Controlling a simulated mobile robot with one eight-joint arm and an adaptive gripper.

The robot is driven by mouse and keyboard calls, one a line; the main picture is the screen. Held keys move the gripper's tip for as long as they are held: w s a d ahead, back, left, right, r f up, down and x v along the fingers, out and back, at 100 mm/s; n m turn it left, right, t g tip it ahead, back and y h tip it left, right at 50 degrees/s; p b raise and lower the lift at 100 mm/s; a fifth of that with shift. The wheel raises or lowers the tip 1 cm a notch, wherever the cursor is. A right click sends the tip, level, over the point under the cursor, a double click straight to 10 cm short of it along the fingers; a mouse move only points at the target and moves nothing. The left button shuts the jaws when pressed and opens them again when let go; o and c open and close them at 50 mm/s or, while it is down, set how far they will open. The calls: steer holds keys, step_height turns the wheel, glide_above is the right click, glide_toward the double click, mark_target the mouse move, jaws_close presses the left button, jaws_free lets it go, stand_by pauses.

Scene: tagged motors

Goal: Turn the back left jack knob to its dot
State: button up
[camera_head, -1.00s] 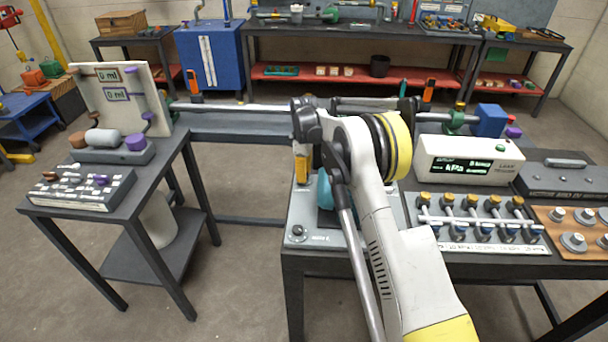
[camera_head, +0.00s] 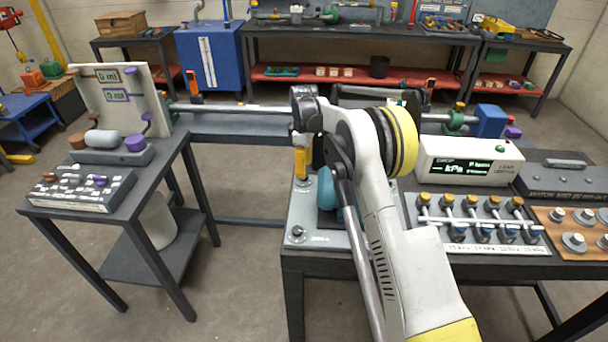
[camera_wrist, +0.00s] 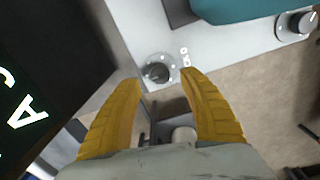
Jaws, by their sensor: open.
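The back left jack knob (camera_wrist: 158,72) is a dark round knob on a pale ring with small marks, at the corner of a grey plate (camera_wrist: 225,48). In the wrist view it lies just beyond and between the yellow fingertips of my gripper (camera_wrist: 162,82), which is open and empty. I cannot make out its dot. In the head view my gripper (camera_head: 302,176) points down over the plate's back left corner and largely hides this knob. Another black knob (camera_wrist: 297,23) is at the plate's front left corner, also in the head view (camera_head: 297,231).
A teal motor body (camera_head: 326,188) stands on the plate, close right of my gripper. A dark panel with pale letters (camera_wrist: 25,110) fills the left of the wrist view. A valve manifold (camera_head: 478,222) and a kPa display box (camera_head: 468,160) stand to the right.

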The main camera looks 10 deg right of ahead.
step_height(320, 180, up, 8)
steer(key=shift+r, duration=0.25)
